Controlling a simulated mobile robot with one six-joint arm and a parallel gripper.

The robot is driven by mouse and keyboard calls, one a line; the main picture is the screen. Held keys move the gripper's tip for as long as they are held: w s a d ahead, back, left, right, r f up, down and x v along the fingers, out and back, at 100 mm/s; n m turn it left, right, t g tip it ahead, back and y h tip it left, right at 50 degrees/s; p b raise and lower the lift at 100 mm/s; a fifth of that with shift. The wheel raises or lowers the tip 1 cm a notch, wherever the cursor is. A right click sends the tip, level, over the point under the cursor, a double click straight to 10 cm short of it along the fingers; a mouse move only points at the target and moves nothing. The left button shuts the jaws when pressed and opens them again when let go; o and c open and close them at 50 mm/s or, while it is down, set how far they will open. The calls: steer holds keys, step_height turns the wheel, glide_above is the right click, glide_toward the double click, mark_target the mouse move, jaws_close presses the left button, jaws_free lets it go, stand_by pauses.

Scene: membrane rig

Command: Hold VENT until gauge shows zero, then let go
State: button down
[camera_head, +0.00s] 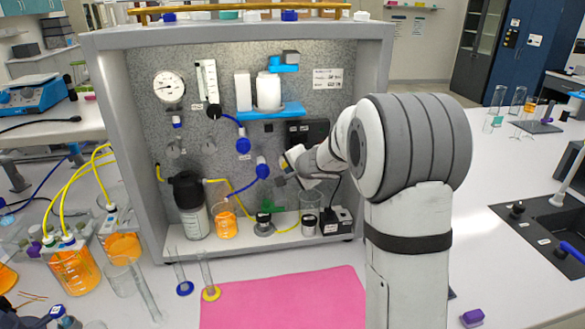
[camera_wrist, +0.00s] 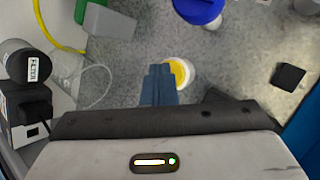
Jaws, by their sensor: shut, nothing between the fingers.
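The round white gauge (camera_head: 168,87) is at the upper left of the rig panel. Its needle is too small to read surely. A yellow button with a white rim (camera_wrist: 184,72) is on the speckled panel in the wrist view; I cannot read a VENT label on it. My gripper (camera_wrist: 160,70) is shut and empty, its blue-grey fingertips overlapping the button's left side in that view. I cannot tell whether they press it or are just in front of it. In the head view my gripper is at the panel's lower right, partly hidden by my wrist.
Blue valve knobs (camera_head: 243,145) and tubing are left of my gripper. A white bottle on a blue shelf (camera_head: 270,110) is above. A dark bottle (camera_head: 190,203) and a beaker of orange liquid (camera_head: 226,225) stand on the rig's base. A pink mat (camera_head: 290,300) lies in front.

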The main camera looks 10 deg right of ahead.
steer(key=shift+s+b, duration=0.6)
steer(key=shift+s, duration=0.3)
steer(key=s+b, duration=0.2)
steer(key=s, duration=0.3)
steer(key=shift+b, duration=0.3)
